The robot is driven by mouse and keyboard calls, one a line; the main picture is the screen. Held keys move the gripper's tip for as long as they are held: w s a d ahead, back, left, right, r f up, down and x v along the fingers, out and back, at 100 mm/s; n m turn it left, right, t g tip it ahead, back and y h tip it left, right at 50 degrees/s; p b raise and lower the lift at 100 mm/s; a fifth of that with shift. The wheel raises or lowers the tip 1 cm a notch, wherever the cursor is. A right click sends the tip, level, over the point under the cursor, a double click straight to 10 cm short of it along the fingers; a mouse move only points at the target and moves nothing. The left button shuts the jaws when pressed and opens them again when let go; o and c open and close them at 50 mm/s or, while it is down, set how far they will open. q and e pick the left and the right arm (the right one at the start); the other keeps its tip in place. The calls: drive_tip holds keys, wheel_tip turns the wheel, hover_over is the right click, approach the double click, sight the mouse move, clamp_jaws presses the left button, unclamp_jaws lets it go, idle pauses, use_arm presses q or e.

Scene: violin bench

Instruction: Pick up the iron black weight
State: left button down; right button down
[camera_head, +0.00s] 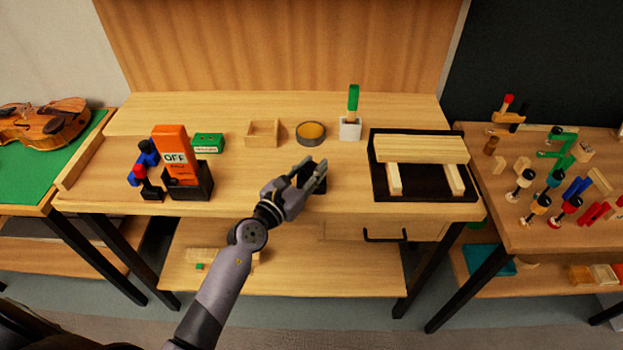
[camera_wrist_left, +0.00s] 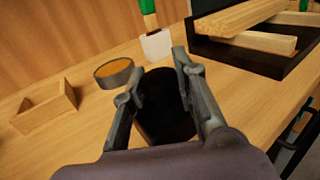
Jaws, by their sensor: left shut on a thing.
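The iron black weight (camera_wrist_left: 166,108) is a dark, rounded block between the two fingers of my left gripper (camera_wrist_left: 158,88) in the left wrist view. In the head view the weight (camera_head: 304,171) shows as a black shape at the fingers, partly covered by them. My left gripper (camera_head: 308,176) is shut on it, over the front middle of the bench top. I cannot tell whether the weight still touches the bench. My right gripper is not in view.
Behind stand a round tin (camera_head: 311,133), an open wooden box (camera_head: 264,133) and a white holder (camera_head: 350,129). A black tray (camera_head: 378,183) with wood strips lies right. An orange "OFF" block (camera_head: 174,151) stands left. Bench top between is clear.

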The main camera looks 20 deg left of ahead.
use_arm(q)
drive_tip(key=shift+w+r, duration=0.1)
drive_tip(key=shift+r, duration=0.1)
idle(0.3)
